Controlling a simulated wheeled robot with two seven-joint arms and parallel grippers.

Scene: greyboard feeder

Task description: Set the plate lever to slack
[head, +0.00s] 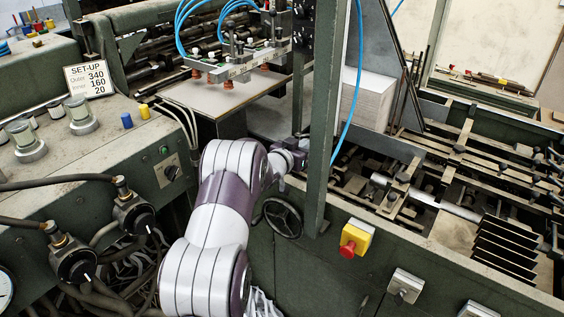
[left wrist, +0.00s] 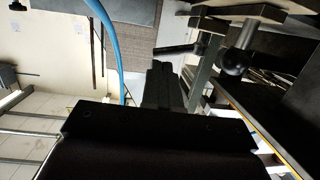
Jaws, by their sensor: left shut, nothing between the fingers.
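My left arm reaches in from the bottom of the head view, and its left gripper (head: 300,156) is beside the green upright post, partly hidden by it. In the left wrist view the left gripper (left wrist: 164,80) is shut, with nothing seen between its fingers. A lever with a black ball knob (left wrist: 232,62) is to the right of the fingers in that view, apart from them. A dark rod (left wrist: 178,49) lies just beyond the fingertips; whether they touch it I cannot tell. I cannot make out which part is the plate lever, or any slack marking. My right gripper is not in view.
The green post (head: 327,110) stands close to my gripper. A blue hose (head: 357,70) hangs beside it and crosses the left wrist view. A handwheel (head: 282,217) and a red stop button (head: 348,250) are on the machine's front. A greyboard sheet (head: 205,98) lies under the suckers.

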